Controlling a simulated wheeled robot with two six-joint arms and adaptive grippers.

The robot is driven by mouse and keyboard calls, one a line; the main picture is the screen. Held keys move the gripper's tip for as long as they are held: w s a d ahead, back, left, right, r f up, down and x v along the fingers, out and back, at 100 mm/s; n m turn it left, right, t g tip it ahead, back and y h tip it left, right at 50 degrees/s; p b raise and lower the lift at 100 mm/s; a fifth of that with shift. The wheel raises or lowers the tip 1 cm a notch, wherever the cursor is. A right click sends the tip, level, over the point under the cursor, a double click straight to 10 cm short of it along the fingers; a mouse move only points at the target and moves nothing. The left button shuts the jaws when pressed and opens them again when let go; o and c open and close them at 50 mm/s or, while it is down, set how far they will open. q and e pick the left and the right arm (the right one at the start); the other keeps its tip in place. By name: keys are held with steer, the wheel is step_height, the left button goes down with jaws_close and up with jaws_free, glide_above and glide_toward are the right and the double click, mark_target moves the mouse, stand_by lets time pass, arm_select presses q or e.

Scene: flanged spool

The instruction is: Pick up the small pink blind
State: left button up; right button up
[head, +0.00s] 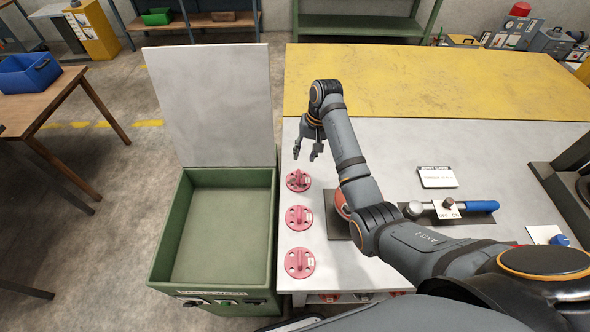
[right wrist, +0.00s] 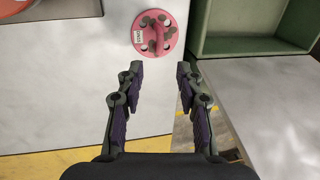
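Three pink round blinds with raised grips lie in a column on the table's left side: a far one with dark patches (head: 298,180), a middle one (head: 299,217) and a near one (head: 299,262). They look similar in size. My right gripper (head: 306,153) is open and empty, above the table just beyond the far blind. In the right wrist view, a patchy pink blind with a white label (right wrist: 155,33) lies ahead of the open fingertips (right wrist: 157,74), untouched. My left gripper is not in view.
An open green bin (head: 222,235) with a raised lid (head: 212,100) stands left of the table. A red round part (head: 341,204) is partly hidden behind my right arm. A blue-handled tool (head: 480,206) and a white card (head: 437,177) lie to the right. The yellow area (head: 430,85) is clear.

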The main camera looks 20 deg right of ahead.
mark_target(299, 172)
steer(key=f, duration=0.2)
steer(key=s+a+f, duration=0.1)
steer(key=shift+f+p, duration=0.3)
steer(key=shift+p, duration=0.1)
steer(key=f, duration=0.1)
steer(key=f+p, duration=0.1)
steer(key=shift+w+a+f, duration=0.15)
steer(key=shift+w+f, duration=0.15)
steer(key=shift+w, duration=0.1)
steer(key=f, duration=0.3)
steer(key=shift+a+f, duration=0.25)
steer(key=shift+a, duration=0.1)
steer(key=shift+w+f, duration=0.1)
steer(key=shift+f, duration=0.05)
jaws_close()
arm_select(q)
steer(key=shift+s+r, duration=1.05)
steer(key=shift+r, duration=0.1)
